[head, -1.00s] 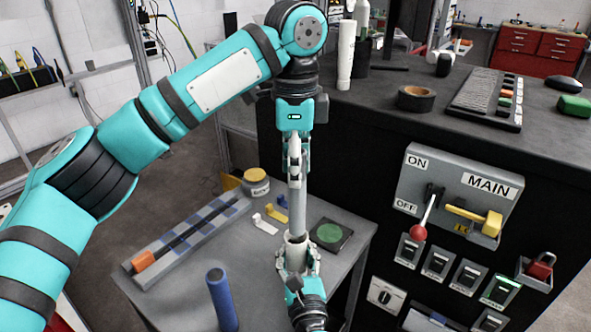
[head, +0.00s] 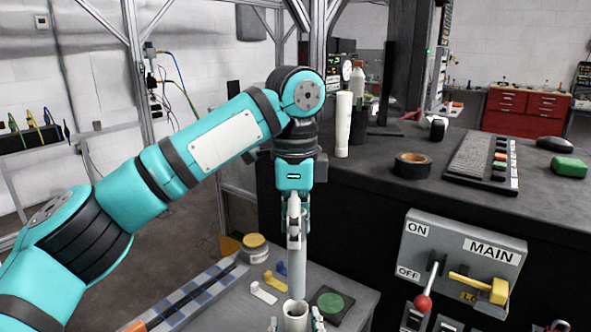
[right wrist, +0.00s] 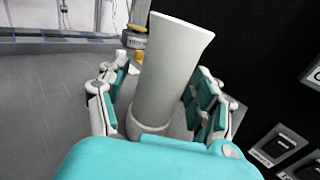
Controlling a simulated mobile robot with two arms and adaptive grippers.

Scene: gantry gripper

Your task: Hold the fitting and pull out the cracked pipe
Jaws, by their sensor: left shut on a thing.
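The grey pipe (head: 297,262) stands upright in the head view. My left gripper (head: 296,228) points down from above and is shut on its upper part. The pipe's lower end meets the open rim of the white fitting (head: 296,311); I cannot tell how deep it sits. My right gripper (head: 296,324) is at the fitting, mostly cut off by the lower edge. In the right wrist view my right gripper (right wrist: 155,100) has a finger on each side of a pale tube (right wrist: 170,70) with a collar at its foot; whether the fingers grip is unclear.
The dark cabinet with the MAIN switch panel (head: 461,262) stands close on the right. Tape (head: 412,165) and a white cylinder (head: 343,124) stand on its top.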

